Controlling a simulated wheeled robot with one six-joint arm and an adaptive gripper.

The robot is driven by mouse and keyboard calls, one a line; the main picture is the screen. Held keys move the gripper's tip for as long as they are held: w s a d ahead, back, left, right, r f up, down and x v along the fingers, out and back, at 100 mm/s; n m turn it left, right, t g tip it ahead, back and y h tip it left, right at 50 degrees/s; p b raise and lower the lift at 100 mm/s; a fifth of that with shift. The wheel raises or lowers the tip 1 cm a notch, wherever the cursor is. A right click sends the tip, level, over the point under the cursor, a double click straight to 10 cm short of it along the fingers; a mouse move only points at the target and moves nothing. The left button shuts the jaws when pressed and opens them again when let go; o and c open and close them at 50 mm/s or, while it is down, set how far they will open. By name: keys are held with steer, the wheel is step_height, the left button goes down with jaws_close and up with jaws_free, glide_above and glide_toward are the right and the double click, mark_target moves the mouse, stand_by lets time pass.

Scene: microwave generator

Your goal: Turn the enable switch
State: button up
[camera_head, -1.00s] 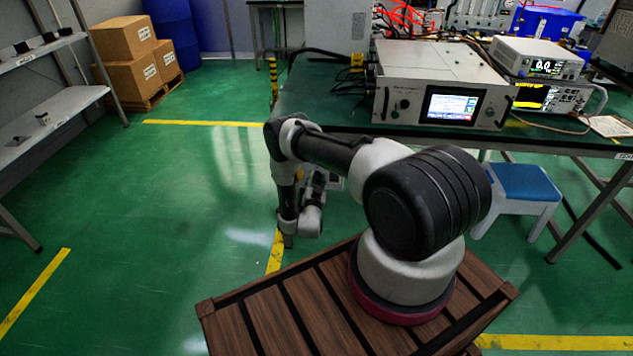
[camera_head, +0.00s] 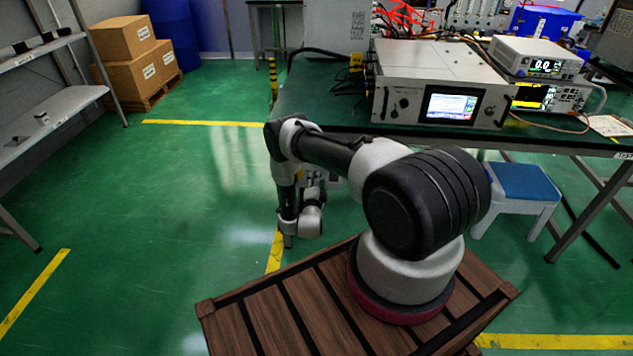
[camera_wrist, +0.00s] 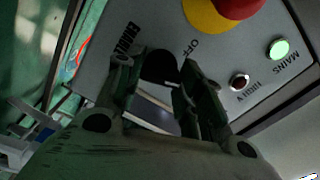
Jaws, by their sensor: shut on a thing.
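The enable switch (camera_wrist: 158,67) is a dark round knob on a grey panel (camera_wrist: 110,38) in the wrist view, beside lettering that reads upside down. My gripper (camera_wrist: 157,76) has a finger on each side of the knob and is shut on it. The fingers hide part of the knob, so its exact angle is not clear. The word OFF stands on the panel just right of the knob. In the head view my arm reaches down beside the table, and the fingers and the switch are hidden there.
A red button (camera_wrist: 236,6) on a yellow base sits close above the gripper. A lit green lamp (camera_wrist: 279,49) and a dark lamp (camera_wrist: 239,81) are to the right. A green-topped table (camera_head: 330,115) carries a grey instrument (camera_head: 440,75). Open floor lies left.

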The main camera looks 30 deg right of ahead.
steer(key=shift+f+m, duration=0.1)
steer(key=shift+m, duration=0.5)
steer(key=shift+s, duration=0.1)
steer(key=o, duration=1)
steer(key=v, duration=1.2)
